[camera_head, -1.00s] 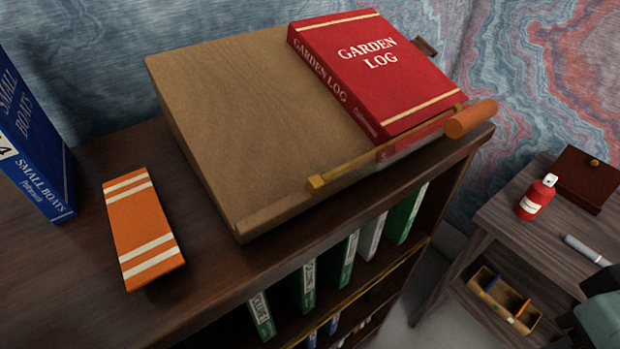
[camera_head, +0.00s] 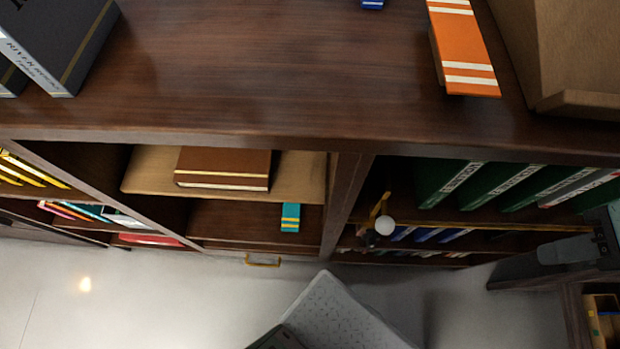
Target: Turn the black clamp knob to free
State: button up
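I cannot make out a black clamp knob for certain. A small brass upright (camera_head: 379,206) with a pale round knob (camera_head: 385,226) stands at the front of the right shelf bay, near the post. A small dark piece (camera_head: 371,238) sits just below it, too small to tell what it is. A grey-green part of my arm shows at the right edge, cut off by the frame. My gripper's fingertips are not visible, and nothing of mine is seen touching the brass piece.
The dark wooden bookcase (camera_head: 250,75) fills the upper view. An orange striped book (camera_head: 462,50) lies on top, beside a tan box (camera_head: 575,45). Green binders (camera_head: 455,184) stand in the right bay; a brown book (camera_head: 222,166) lies in the middle bay.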

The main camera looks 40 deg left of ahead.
aim_at(371, 238)
jog(key=k+l+u, duration=0.1)
jog(key=u, duration=0.3)
jog(key=k+u, duration=0.15)
jog(key=u, duration=0.2)
jog(key=k+l+u, duration=0.1)
jog(key=u, duration=0.3)
jog(key=i, duration=0.35)
